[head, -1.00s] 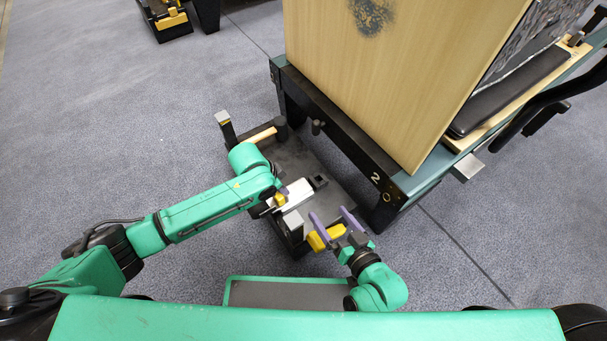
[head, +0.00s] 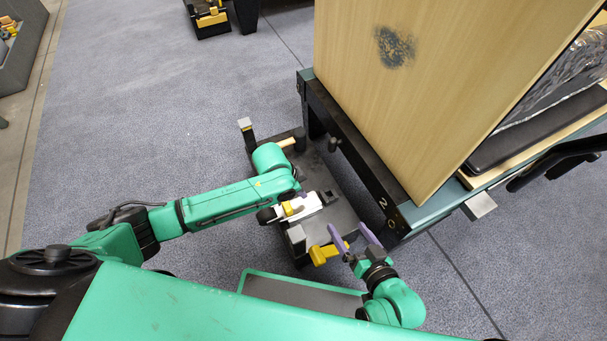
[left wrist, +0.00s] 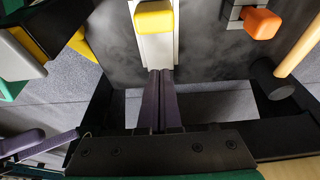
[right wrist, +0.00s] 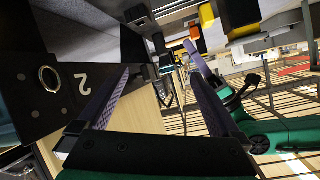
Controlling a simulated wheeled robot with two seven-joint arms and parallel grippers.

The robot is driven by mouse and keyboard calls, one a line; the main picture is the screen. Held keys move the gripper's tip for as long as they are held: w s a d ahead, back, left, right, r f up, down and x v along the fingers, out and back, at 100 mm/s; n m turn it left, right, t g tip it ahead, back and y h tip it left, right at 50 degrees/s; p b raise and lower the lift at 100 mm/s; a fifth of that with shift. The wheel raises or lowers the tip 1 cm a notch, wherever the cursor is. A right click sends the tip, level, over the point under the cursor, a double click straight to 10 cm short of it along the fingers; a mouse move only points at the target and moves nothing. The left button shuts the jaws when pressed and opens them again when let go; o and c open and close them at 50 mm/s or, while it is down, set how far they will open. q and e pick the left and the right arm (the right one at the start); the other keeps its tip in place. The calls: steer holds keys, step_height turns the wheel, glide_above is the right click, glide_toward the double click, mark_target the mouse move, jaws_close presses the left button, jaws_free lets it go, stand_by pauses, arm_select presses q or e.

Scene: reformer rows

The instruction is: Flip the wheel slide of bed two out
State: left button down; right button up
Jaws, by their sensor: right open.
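Bed two (head: 345,150) has a dark end frame marked "2", also visible in the right wrist view (right wrist: 52,90). At its foot is a dark platform (head: 335,180) carrying a pale metal slide (head: 318,204) with a yellow knob (head: 292,208). The slide and knob fill the top middle of the left wrist view (left wrist: 158,48). My left gripper (head: 302,196) is at the slide; its purple fingers (left wrist: 160,72) lie together, their tips overlapping the slide's near end. Contact is unclear. My right gripper (head: 353,236) is open and empty beside a yellow block (head: 325,254) at the platform's front.
A wooden box (head: 410,90) stands on the bed. An orange knob (left wrist: 262,23) and a pale wooden bar (left wrist: 297,47) are near my left gripper. An upright post (head: 246,130) stands at the platform's far-left corner.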

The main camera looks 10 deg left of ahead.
arm_select(q)
steer(key=p+v, duration=0.2)
steer(key=v, duration=0.4)
steer(key=shift+s+a+r, duration=0.25)
steer(key=shift+r, duration=0.05)
arm_select(e)
steer(key=r+g, duration=0.1)
steer(key=d+r+g+h, duration=0.1)
steer(key=r, duration=0.1)
steer(key=shift+s+r+n, duration=0.1)
steer(key=shift+r+n, duration=0.1)
steer(key=shift+n, duration=0.2)
